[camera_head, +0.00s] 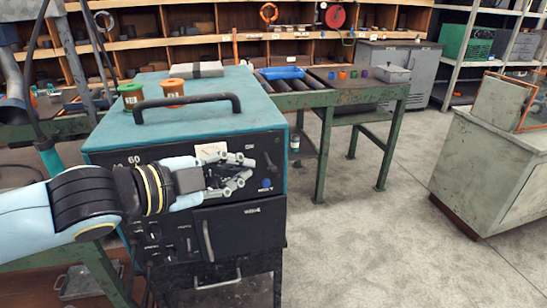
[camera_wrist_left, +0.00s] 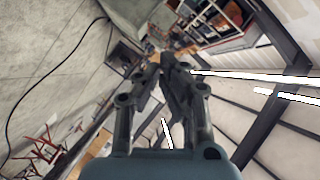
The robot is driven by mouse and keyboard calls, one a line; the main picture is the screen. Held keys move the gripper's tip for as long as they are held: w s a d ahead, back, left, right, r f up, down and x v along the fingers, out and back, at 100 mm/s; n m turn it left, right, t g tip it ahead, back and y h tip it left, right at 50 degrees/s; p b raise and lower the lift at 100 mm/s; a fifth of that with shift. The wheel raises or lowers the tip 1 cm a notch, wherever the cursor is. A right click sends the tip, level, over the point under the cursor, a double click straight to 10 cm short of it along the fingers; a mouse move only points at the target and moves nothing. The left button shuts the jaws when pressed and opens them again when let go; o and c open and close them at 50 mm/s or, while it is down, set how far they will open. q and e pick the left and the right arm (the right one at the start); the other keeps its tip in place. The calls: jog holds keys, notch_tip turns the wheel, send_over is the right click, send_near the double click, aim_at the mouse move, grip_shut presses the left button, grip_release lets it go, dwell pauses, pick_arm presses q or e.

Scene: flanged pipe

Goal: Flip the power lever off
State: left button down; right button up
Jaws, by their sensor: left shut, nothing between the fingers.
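The teal and black machine (camera_head: 240,116) stands in the middle of the head view. Its front panel has a gauge, a blue knob (camera_head: 265,184) and a small dark lever (camera_head: 270,163) at the right, which I take to be the power lever; its exact position is hard to read. My left gripper (camera_head: 246,169) is shut and empty in front of the panel, its fingertips just left of the dark lever. I cannot tell whether they touch it. The left wrist view shows the same fingers (camera_wrist_left: 165,62) close together. My right gripper is not in view.
A black handle (camera_head: 187,101) and two spools, green (camera_head: 131,95) and orange (camera_head: 173,91), are on the machine's top. A green roller table (camera_head: 325,101) stands behind right. A grey cabinet (camera_head: 490,165) is at the far right. The floor between is clear.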

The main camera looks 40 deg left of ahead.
pick_arm(q)
jog(key=s, duration=0.1)
jog(key=b, duration=0.3)
send_near(270, 172)
jog(key=shift+m+g, duration=0.3)
jog(key=shift+g, duration=0.1)
jog(key=w+d, duration=0.1)
jog(key=w, duration=0.1)
jog(key=w+d, duration=0.1)
jog(key=w, duration=0.1)
jog(key=w+d, duration=0.2)
jog(key=shift+w+d+r, duration=0.1)
jog(key=shift+w, duration=0.15)
jog(key=shift+w+a+f, duration=0.25)
jog(key=shift+w, duration=0.05)
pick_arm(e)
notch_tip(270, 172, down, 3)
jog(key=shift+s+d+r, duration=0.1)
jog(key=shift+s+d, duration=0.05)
